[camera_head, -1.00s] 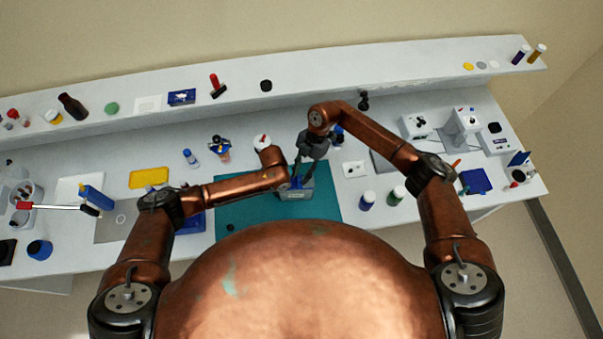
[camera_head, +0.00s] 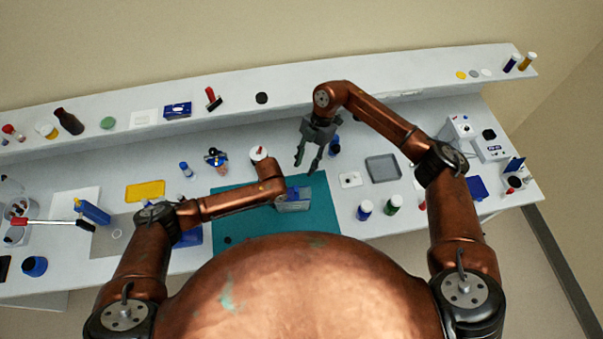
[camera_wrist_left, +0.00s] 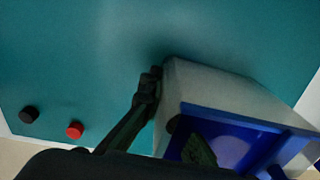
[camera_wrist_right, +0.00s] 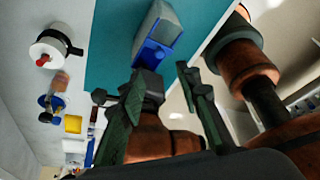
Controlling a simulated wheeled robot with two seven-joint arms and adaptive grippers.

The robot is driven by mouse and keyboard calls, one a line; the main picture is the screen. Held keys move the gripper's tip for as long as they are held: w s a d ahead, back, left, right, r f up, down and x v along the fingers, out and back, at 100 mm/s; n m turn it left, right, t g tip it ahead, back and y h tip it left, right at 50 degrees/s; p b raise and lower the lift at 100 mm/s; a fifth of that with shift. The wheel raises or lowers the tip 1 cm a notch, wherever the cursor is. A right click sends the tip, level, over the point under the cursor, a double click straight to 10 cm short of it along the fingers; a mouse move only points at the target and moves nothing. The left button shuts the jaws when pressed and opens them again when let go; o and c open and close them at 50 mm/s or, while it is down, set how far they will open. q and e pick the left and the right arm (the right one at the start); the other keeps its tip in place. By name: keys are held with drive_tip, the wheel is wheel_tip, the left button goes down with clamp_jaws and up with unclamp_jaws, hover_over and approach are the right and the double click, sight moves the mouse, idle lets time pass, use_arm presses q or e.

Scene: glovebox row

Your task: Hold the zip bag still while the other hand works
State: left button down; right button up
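The zip bag (camera_head: 295,203) stands on the teal mat (camera_head: 325,222), a translucent grey body with a blue top. In the left wrist view the bag (camera_wrist_left: 215,90) is close up. My left gripper (camera_wrist_left: 166,108) has one finger outside the bag's wall and the other on the blue inner side, with the wall between them. The forearm mostly hides this gripper in the head view. My right gripper (camera_head: 307,167) is open and empty, above and behind the bag, apart from it. In the right wrist view the bag (camera_wrist_right: 158,30) lies beyond its fingers.
A white round container (camera_head: 258,153) stands behind the left wrist, and a blue bottle (camera_head: 334,146) beside the right gripper. A grey tray (camera_head: 382,168) is farther right. The mat's front right part is bare.

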drive_tip(key=shift+v, duration=0.75)
